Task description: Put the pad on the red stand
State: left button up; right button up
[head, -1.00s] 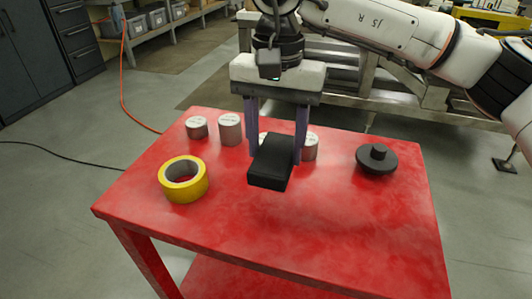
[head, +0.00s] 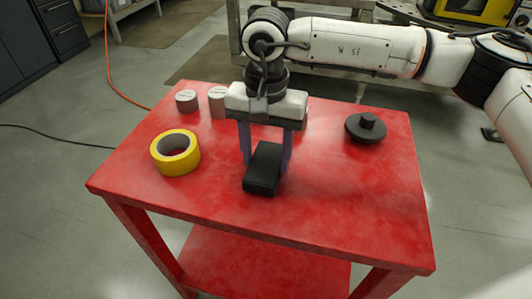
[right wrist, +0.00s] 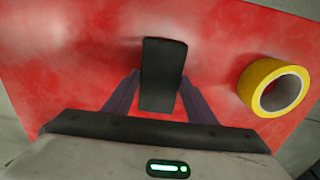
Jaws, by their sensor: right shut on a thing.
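The pad is a black, flat rectangular block (head: 262,168). My right gripper (head: 265,158) points down over the red stand and is shut on the pad, with one purple finger on each side. The red stand (head: 340,205) is a red-topped table under it. The pad is at or just above the stand's top; I cannot tell whether it touches. In the right wrist view the pad (right wrist: 162,75) lies between the fingers (right wrist: 160,95) over the red surface (right wrist: 90,40). My left gripper is not in view.
A yellow tape roll (head: 176,153) sits left of the pad. Grey cylinders (head: 187,101) stand at the back left, partly hidden by my gripper. A black round knobbed disc (head: 366,129) is at the back right. The stand's front and right are clear.

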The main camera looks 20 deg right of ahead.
aim_at(265, 162)
jog(key=shift+f, duration=0.2)
jog(key=o, duration=1)
jog(key=shift+r, duration=0.1)
jog(key=shift+o, duration=0.2)
notch_tip(265, 162, up, 12)
jog(key=shift+r, duration=0.15)
